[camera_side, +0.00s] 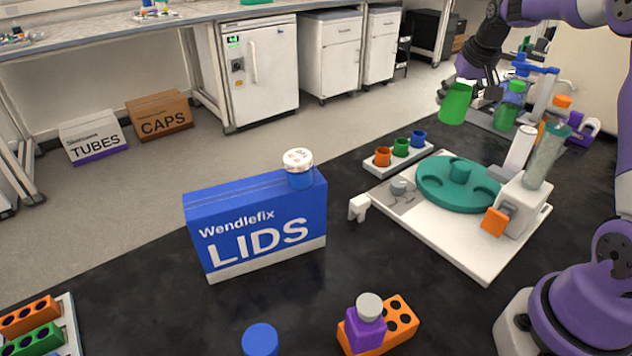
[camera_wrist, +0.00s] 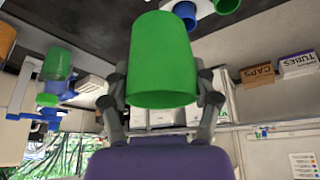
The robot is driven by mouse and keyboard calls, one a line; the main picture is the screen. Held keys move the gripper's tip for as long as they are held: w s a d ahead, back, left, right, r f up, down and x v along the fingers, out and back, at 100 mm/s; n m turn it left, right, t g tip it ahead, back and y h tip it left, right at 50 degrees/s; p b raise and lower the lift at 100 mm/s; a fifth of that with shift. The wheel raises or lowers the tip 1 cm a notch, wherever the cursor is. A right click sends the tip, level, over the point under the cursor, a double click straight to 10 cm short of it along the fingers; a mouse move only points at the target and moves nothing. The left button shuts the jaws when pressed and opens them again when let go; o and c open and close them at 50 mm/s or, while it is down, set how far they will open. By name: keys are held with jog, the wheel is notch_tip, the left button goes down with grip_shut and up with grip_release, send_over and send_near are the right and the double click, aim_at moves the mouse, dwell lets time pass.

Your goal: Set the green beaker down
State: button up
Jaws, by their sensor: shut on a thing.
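The green beaker (camera_side: 456,103) is in the air at the upper right of the side view, tilted slightly. My gripper (camera_side: 445,92) is shut on it, holding it clear above the back of the black bench. In the wrist view the green beaker (camera_wrist: 162,55) fills the middle, between the two fingers of my gripper (camera_wrist: 160,88).
A white station with a teal turntable (camera_side: 432,178) stands below and right, beside a rack of small coloured cups (camera_side: 400,147).

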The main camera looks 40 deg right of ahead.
notch_tip(320, 180, up, 11)
jog(key=w+a+n+y, duration=0.1)
jog(key=w+a+n, duration=0.15)
jog(key=a, duration=0.95)
jog(key=w+a+n+y, duration=0.2)
jog(key=a+n, duration=0.2)
jog(key=a, duration=0.8)
jog(key=w+a+n+y, duration=0.15)
jog(key=a+n, duration=0.25)
jog(key=a, duration=0.7)
jog(key=s+a+n+y, duration=0.1)
jog(key=s+a+n, duration=0.25)
jog(key=a, duration=0.65)
jog(key=s+a+n+y, duration=0.1)
jog(key=s+a+n, duration=0.1)
jog(key=s+a, duration=0.5)
jog(key=s+a+n+g, duration=0.3)
jog(key=s+a+n, duration=0.3)
jog(key=s+a, duration=0.85)
notch_tip(320, 180, down, 11)
jog(key=shift+y, duration=0.35)
jog(key=shift+w+d+f, duration=0.3)
jog(key=shift+w+f, duration=1.55)
jog(key=shift+w, duration=0.05)
jog(key=shift+w+d+f, duration=0.3)
jog(key=shift+w+f, duration=1.55)
jog(key=shift+w, duration=0.05)
jog(key=shift+w+d+f, duration=0.3)
jog(key=shift+w+f, duration=1.55)
jog(key=shift+w, duration=0.05)
